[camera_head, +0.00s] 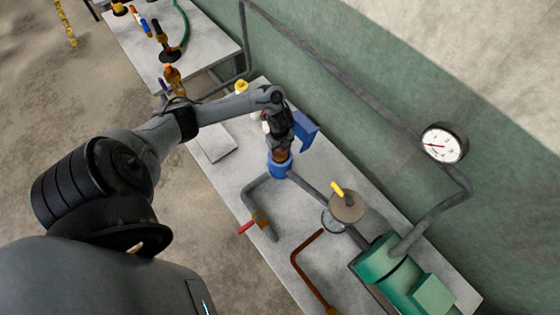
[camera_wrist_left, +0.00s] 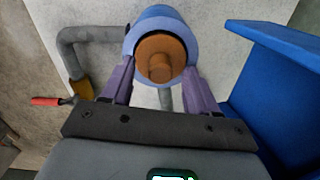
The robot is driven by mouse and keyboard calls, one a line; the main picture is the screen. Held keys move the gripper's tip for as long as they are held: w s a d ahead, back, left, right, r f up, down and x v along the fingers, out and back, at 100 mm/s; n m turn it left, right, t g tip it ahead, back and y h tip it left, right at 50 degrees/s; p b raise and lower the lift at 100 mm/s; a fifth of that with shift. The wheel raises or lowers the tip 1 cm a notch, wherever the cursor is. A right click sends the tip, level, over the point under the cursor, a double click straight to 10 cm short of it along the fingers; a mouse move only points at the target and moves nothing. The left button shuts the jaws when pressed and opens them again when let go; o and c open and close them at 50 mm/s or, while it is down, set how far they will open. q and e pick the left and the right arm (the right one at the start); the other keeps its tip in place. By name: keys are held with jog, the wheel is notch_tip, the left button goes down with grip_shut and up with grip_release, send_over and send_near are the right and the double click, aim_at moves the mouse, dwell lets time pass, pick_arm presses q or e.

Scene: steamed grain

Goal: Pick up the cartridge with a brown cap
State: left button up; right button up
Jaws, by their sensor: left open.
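The cartridge with a brown cap is a blue cylinder (camera_head: 280,170) set in the grey pipework on the bench. Its brown cap (camera_head: 281,156) is partly hidden by my left gripper in the head view. In the left wrist view the brown cap (camera_wrist_left: 160,57) faces the camera, ringed by the blue body (camera_wrist_left: 160,20). My left gripper (camera_wrist_left: 160,72) is open, with its purple fingers on either side of the cap. I cannot tell whether they touch it. My right gripper is in neither view.
A blue angled panel (camera_head: 305,130) stands close beside the gripper, large in the left wrist view (camera_wrist_left: 275,100). A red-handled valve (camera_head: 246,227), a yellow-handled round fitting (camera_head: 346,206) and a green machine (camera_head: 390,275) lie nearer. A pressure gauge (camera_head: 443,144) is on the right.

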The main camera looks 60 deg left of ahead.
pick_arm(q)
jog(key=shift+f, duration=1.05)
grip_shut()
